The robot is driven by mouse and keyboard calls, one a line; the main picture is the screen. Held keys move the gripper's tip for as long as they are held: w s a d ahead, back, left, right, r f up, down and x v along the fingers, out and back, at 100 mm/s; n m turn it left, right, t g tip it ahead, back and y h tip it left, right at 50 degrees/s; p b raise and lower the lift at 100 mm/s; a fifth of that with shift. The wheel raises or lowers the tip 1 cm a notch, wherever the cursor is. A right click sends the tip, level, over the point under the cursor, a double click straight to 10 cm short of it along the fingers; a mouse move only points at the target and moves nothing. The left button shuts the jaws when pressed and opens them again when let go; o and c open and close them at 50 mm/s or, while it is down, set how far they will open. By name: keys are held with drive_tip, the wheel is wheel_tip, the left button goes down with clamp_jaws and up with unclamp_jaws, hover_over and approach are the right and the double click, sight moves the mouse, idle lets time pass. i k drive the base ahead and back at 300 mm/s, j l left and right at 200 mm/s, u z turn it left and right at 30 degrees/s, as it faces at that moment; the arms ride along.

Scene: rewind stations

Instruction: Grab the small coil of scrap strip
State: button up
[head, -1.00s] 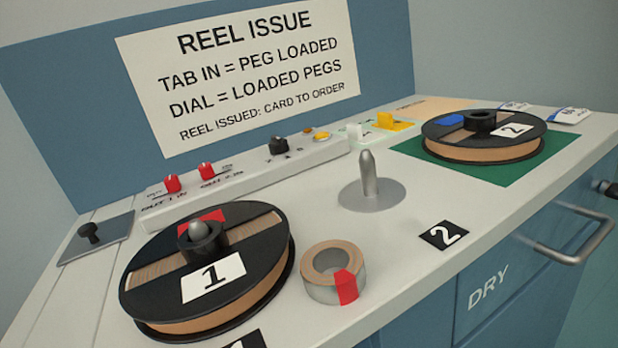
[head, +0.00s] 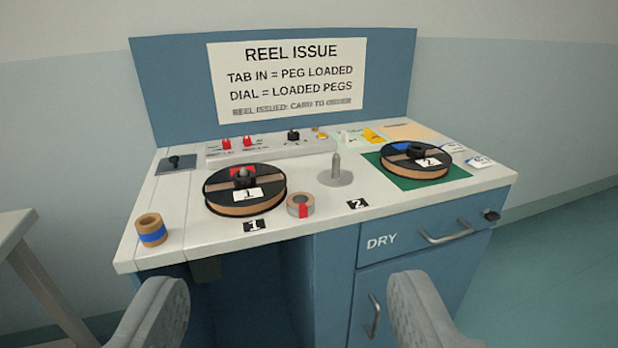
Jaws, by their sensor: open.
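Two small coils stand on the white bench top (head: 330,225). One coil, tan and grey with a red tab (head: 300,206), sits just right of reel 1. The other, a tan coil with a blue band (head: 151,229), sits near the left front corner. I cannot tell from the picture which one is the scrap strip. My gripper (head: 287,285) is open and empty, its two fingers wide apart at the bottom, in front of the bench and apart from both coils.
Reel 1 (head: 223,202) sits over a peg; reel 2 (head: 438,171) lies on a green mat (head: 395,180). A bare peg (head: 336,168) stands between them. A switch panel (head: 265,146) runs behind. Drawer handles (head: 445,234) stick out in front. Another table (head: 15,226) is at left.

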sight(300, 203)
drive_tip(key=l, duration=0.6)
drive_tip(key=i+l, duration=0.3)
drive_tip(key=l, duration=0.2)
drive_tip(key=i+l, duration=0.3)
drive_tip(key=l, duration=0.15)
